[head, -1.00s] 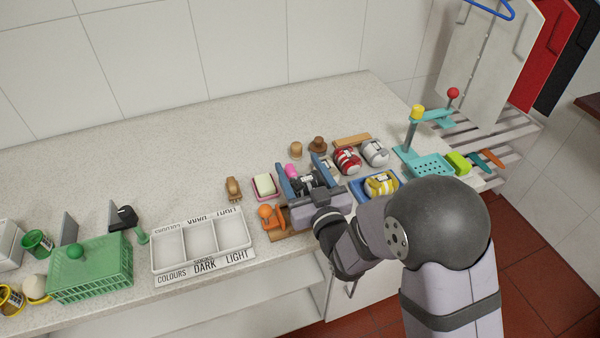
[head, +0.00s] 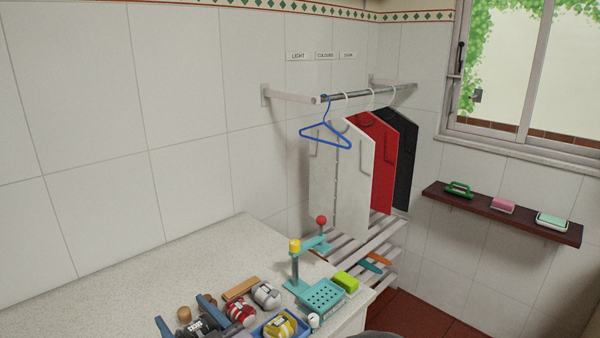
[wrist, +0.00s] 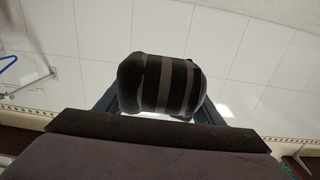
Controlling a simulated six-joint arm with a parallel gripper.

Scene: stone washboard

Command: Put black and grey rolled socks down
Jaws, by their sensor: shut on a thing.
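My gripper (head: 188,318) is at the bottom left of the head view, above the counter, its blue fingers on either side of the black and grey rolled socks (head: 197,327). In the wrist view the socks (wrist: 160,85) are a dark roll with grey bands, held between the two fingers. The lower part of my gripper is cut off by the head view's edge. Whether the socks touch the counter cannot be told.
Red striped socks (head: 240,312), light grey socks (head: 266,294) and yellow striped socks (head: 281,325) are close on the right. A turquoise stand (head: 322,293) and green block (head: 345,283) are farther right. The counter (head: 150,290) behind is clear.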

